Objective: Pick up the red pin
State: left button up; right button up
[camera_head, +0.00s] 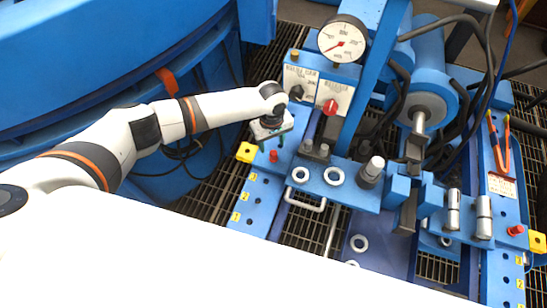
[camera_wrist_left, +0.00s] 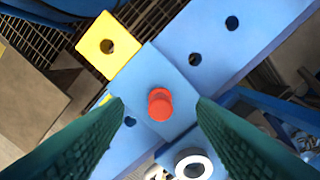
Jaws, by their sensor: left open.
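The red pin (camera_head: 273,156) stands in the blue plate of the left rail, near a yellow block. In the left wrist view the red pin (camera_wrist_left: 160,104) is ahead of and between the two green fingers, touching neither. My left gripper (camera_head: 270,143) is above the pin in the head view, pointing down. In the left wrist view the left gripper (camera_wrist_left: 158,128) is open and empty. A second red pin (camera_head: 516,230) sits on the right rail. My right gripper is not in view.
A yellow block (camera_head: 246,152) with a hole sits beside the pin. A pressure gauge (camera_head: 342,39) and a panel with a red knob (camera_head: 331,106) stand behind. White rings (camera_head: 300,174) lie to the right. A large blue drum wall (camera_head: 100,60) fills the left.

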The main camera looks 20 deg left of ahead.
aim_at(274, 152)
pick_arm(q)
jog(key=f, duration=0.4)
jog(key=shift+s+d+f+b, duration=0.2)
jog(key=shift+s+d+b, duration=0.1)
jog(key=shift+s+d, duration=0.1)
jog(key=shift+f, duration=0.45)
grip_shut()
